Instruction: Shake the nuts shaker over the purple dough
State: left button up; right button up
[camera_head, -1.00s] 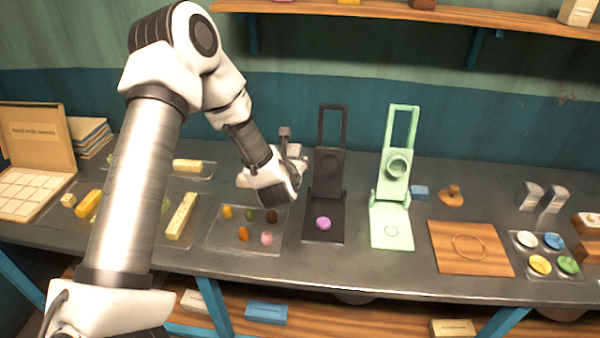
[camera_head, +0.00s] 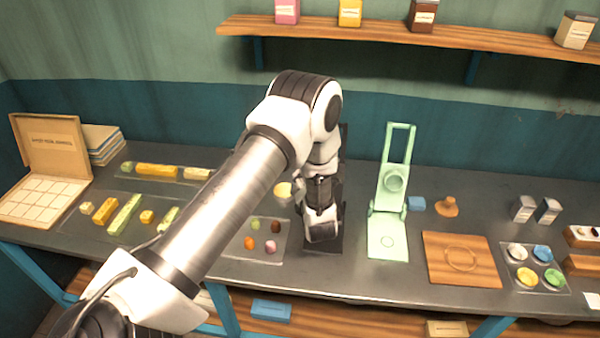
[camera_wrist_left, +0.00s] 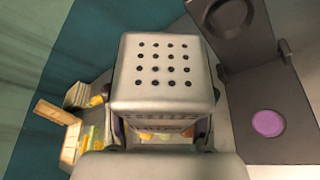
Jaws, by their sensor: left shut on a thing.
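My left gripper (camera_head: 321,225) is shut on a metal shaker (camera_wrist_left: 165,78) with a perforated top. In the head view my left gripper is in front of the dark press and hides the dough. My right gripper is not in view.
A green press (camera_head: 388,240) stands right of the dark one. A wooden board (camera_head: 462,275) and a tray of coloured discs (camera_head: 512,286) lie further right. Two more shakers (camera_head: 523,208) stand behind the tray. A clear tray (camera_head: 233,253) of small doughs lies left.

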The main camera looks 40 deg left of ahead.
pick_arm(q)
jog(key=f+m+y+b, duration=0.1)
jog(key=f+m+b, duration=0.1)
jog(key=m+b, duration=0.1)
jog(key=f+m+y+b, duration=0.1)
jog(key=f+m+b, duration=0.2)
jog(key=f+m+t+y+b, duration=0.1)
jog(key=f+m+y+b, duration=0.1)
jog(key=f+m+b, duration=0.1)
jog(key=shift+w+d+f, duration=0.2)
jog(key=shift+d, duration=0.1)
jog(key=shift+f+m+t+b, duration=0.3)
jog(key=shift+m+b, duration=0.25)
jog(key=shift+m, duration=0.55)
jog(key=shift+r, duration=0.15)
